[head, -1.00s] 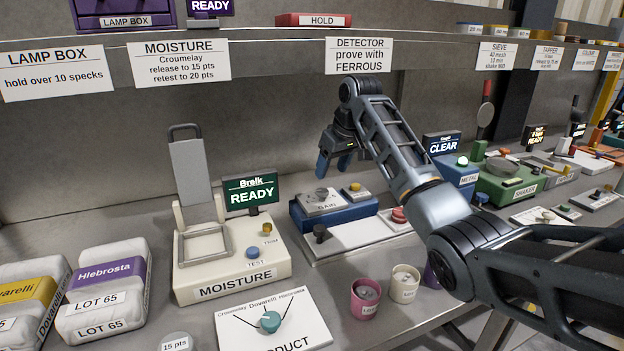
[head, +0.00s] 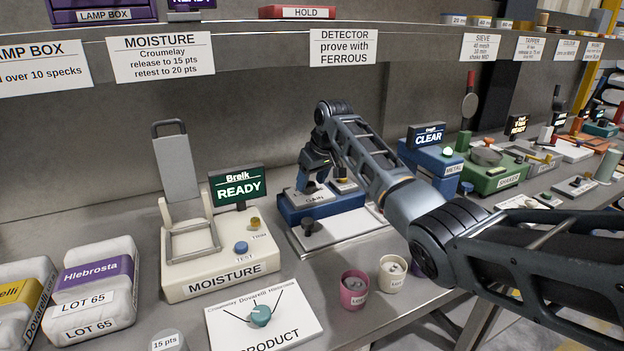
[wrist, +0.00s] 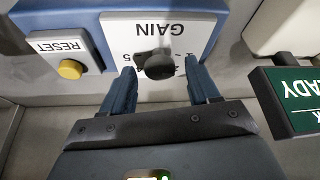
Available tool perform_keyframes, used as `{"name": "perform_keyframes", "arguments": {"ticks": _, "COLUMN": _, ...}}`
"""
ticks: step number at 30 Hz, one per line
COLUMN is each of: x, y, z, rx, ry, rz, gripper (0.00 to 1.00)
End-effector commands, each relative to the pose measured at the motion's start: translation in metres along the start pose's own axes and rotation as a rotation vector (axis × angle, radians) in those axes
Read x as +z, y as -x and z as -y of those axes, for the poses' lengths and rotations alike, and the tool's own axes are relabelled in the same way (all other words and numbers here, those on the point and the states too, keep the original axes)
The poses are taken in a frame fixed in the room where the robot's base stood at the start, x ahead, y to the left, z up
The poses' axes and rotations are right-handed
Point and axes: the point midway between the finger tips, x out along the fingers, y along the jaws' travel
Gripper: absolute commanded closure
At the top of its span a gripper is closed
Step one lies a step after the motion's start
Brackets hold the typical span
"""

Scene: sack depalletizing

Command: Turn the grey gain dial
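The grey gain dial (wrist: 159,65) is a dark round knob on the white GAIN plate (wrist: 178,32), seen upside down in the wrist view. My gripper (head: 313,180) is over this plate in the head view, its blue fingers pointing down. In the wrist view the fingers are open, one on each side of the dial, with a visible gap on both sides. In the head view the fingers largely hide the dial. I cannot tell the exact height of the fingertips against it.
A yellow RESET button (wrist: 70,69) is beside the GAIN plate on the blue detector unit. The moisture meter's green screen (head: 238,187) stands close to the left. A dark knob (head: 307,227) is in front of the unit. Pink (head: 354,292) and cream (head: 391,276) cups stand nearer.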

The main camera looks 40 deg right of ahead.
Motion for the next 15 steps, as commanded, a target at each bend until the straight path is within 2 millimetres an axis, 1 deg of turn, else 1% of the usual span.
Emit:
{"name": "perform_keyframes", "arguments": {"ticks": 1, "x": 0.0, "y": 0.0001, "z": -0.0001, "rx": 0.0, "ry": 0.0, "rz": 0.0, "gripper": 0.45}}
{"name": "perform_keyframes", "arguments": {"ticks": 2, "x": 0.0, "y": 0.0001, "z": -0.0001, "rx": 0.0, "ry": 0.0, "rz": 0.0, "gripper": 0.48}}
{"name": "perform_keyframes", "arguments": {"ticks": 15, "x": 0.0001, "y": 0.0002, "z": -0.0002, "rx": 0.0, "ry": -0.001, "rz": 0.0, "gripper": 0.9}}
